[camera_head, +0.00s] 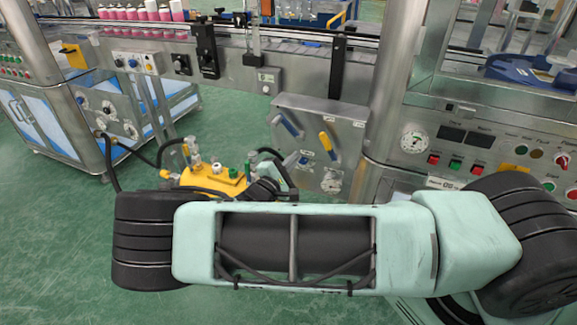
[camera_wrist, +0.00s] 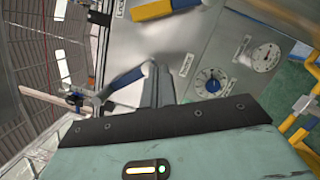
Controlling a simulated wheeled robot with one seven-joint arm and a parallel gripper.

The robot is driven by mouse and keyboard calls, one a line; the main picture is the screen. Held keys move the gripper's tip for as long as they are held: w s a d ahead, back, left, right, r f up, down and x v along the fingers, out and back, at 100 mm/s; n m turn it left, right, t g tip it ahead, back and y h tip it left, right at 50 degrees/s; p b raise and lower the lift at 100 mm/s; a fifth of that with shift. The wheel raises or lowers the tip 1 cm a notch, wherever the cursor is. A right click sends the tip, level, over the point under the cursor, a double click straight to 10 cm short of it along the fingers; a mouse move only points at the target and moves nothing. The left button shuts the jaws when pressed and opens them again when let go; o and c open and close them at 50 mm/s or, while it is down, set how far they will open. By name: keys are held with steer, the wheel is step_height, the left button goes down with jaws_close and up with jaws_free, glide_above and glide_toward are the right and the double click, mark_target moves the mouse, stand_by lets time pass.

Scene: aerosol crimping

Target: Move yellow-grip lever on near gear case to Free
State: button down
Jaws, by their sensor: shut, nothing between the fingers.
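The near gear case (camera_head: 345,118) is a grey metal box below the conveyor. Its yellow-grip lever (camera_head: 327,143) slants on the front face, right of a blue-grip lever (camera_head: 285,125). In the wrist view, the yellow grip (camera_wrist: 165,8) is cut by the top edge, beyond my fingertips and apart from them. My gripper (camera_wrist: 160,85) is shut and empty, close to the panel. A blue-and-metal lever-like part (camera_wrist: 127,80) lies just left of the fingers. Small labels are near the levers; I cannot read them surely. In the head view my arm hides most of the gripper.
Two round dials (camera_wrist: 210,80) (camera_wrist: 265,57) are on the panel right of my fingers. A yellow unit with hoses (camera_head: 205,181) stands left of the case. A steel column (camera_head: 392,90) and button panel (camera_head: 470,150) are at right. Green floor is open at left.

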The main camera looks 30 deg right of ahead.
mark_target(331, 148)
steer(key=x, duration=0.5)
steer(key=shift+s+d+r+p, duration=0.15)
steer(key=shift+s+d+p, duration=0.05)
steer(key=shift+p, duration=0.1)
steer(key=shift+s+d+r+p, duration=0.2)
steer(key=shift+s+d+r, duration=0.2)
steer(key=shift+s, duration=0.25)
steer(key=shift+s+d+r+p, duration=0.15)
steer(key=shift+s+d+r, duration=0.25)
steer(key=shift+s, duration=0.25)
steer(key=shift+r, duration=0.15)
